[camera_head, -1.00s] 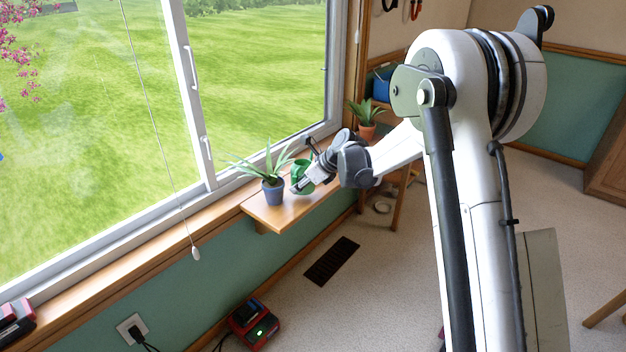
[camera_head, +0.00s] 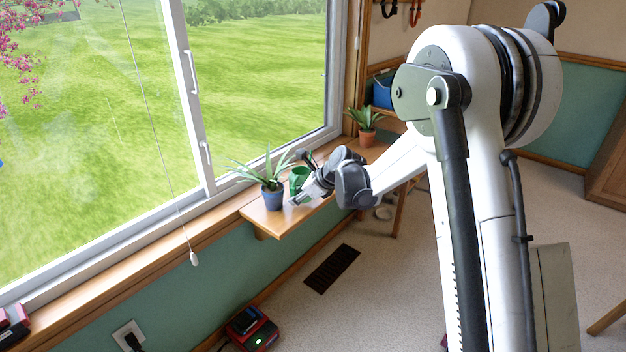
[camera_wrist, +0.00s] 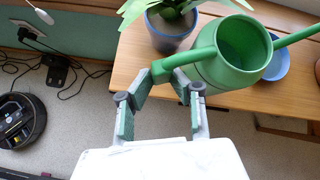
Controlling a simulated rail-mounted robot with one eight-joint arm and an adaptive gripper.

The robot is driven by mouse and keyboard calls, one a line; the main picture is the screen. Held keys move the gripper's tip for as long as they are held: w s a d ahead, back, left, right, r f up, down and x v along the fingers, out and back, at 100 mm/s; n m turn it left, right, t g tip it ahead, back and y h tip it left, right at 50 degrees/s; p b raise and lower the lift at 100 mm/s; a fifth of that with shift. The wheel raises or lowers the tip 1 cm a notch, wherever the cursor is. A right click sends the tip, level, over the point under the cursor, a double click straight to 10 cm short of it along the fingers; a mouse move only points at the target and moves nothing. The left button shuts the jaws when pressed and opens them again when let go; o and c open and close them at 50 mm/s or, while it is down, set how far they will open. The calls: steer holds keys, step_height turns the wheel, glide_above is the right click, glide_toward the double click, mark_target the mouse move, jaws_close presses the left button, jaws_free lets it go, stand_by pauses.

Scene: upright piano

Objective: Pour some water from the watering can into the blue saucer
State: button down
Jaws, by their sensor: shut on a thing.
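The green watering can (camera_wrist: 232,72) is in the right half of the wrist view, its opening facing up. My gripper (camera_wrist: 160,86) is shut on its handle (camera_wrist: 188,62), at the can's left side. The spout (camera_wrist: 300,36) points right, above the blue saucer (camera_wrist: 277,65). The can hides part of the saucer, which lies on the wooden shelf. I cannot see any water. In the head view the can (camera_head: 298,178) and my gripper (camera_head: 303,197) are small, beside the potted plant; the saucer cannot be made out there.
A plant in a blue pot (camera_head: 273,197) stands close left of the can. The wooden shelf (camera_head: 276,222) runs below the window (camera_head: 265,80). A plant in an orange pot (camera_head: 366,134) stands farther back. A black round device (camera_wrist: 18,120) is on the floor.

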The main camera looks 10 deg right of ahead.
steer(key=shift+s+a+r+p, duration=0.3)
steer(key=shift+s+r+p, duration=0.05)
steer(key=shift+s+r, duration=0.45)
steer(key=shift+s+a+r+p, duration=0.35)
steer(key=shift+s+r, duration=0.3)
steer(key=shift+r, duration=0.15)
steer(key=shift+d, duration=0.15)
